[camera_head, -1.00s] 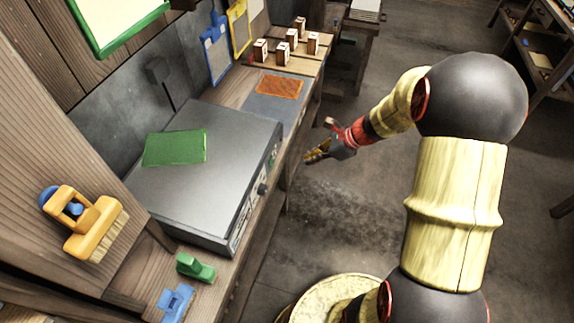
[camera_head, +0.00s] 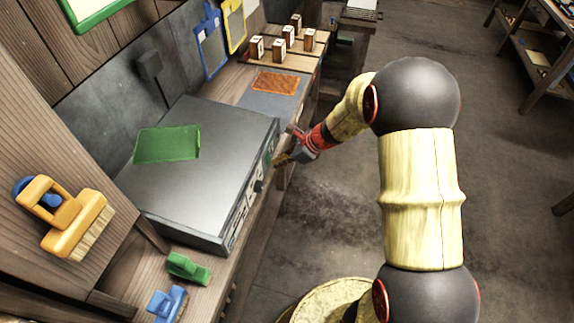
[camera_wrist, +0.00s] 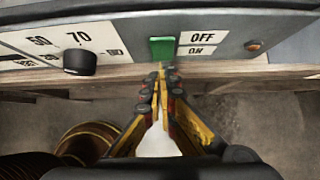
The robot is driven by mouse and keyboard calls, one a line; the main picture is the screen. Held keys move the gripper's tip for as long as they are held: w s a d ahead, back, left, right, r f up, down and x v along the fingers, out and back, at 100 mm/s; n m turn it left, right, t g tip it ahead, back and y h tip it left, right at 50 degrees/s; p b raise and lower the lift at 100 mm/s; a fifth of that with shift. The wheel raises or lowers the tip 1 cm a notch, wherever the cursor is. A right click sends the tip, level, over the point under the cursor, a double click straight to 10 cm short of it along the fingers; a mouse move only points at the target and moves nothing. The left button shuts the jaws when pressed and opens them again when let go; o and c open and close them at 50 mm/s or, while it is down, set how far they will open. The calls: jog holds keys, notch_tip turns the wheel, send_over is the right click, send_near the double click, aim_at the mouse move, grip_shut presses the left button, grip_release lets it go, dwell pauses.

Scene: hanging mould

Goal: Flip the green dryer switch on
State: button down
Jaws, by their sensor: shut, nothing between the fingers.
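The grey dryer box (camera_head: 200,170) sits on the wooden bench, its control panel facing right toward my arm. In the wrist view the green switch (camera_wrist: 162,49) is on the panel front, beside the OFF and ON labels (camera_wrist: 202,44), with OFF above ON. My gripper (camera_wrist: 161,68) is shut and empty, its fingertips just below the green switch; I cannot tell whether they touch it. In the head view my gripper (camera_head: 280,160) is at the dryer's right front edge and the switch is hard to make out.
A black dial (camera_wrist: 79,61) with temperature marks is left of the switch, and a small orange-red lamp (camera_wrist: 254,45) is right of it. A green sheet (camera_head: 167,145) lies on the dryer. The wooden bench edge (camera_wrist: 220,73) runs just below the panel. The floor to the right is open.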

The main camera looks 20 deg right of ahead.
dwell(0.4)
jog(key=b, duration=0.2)
jog(key=f+t+y+b, duration=0.1)
jog(key=shift+w+a+b, duration=0.25)
jog(key=shift+a+b, duration=0.15)
jog(key=shift+r+p, duration=0.1)
jog(key=shift+p, duration=0.2)
jog(key=shift+w, duration=0.1)
